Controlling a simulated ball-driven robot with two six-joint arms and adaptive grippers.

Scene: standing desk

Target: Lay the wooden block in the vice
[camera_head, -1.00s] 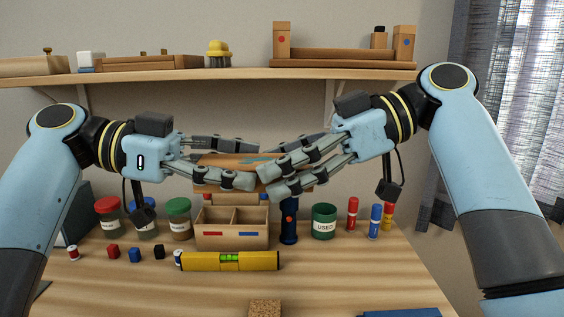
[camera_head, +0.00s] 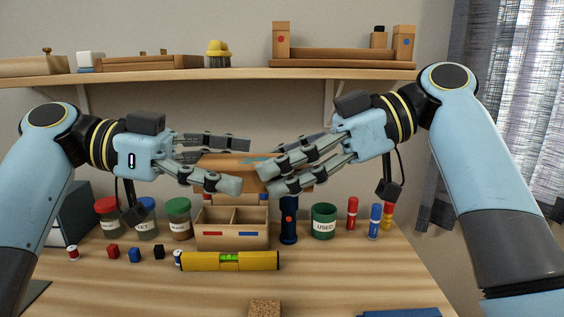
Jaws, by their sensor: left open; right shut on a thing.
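No vice is clearly recognisable. A wooden stand (camera_head: 343,55) on the shelf has two upright ends, with red and blue dots. Fingers hide much of the block.
A wooden organiser (camera_head: 232,238) stands below the block, with a yellow spirit level (camera_head: 230,261) in front. Lidded jars (camera_head: 178,220) are left, a dark blue cylinder (camera_head: 288,222) and green USED cup (camera_head: 323,222) right. The shelf (camera_head: 200,76) spans above. Front desk is mostly clear.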

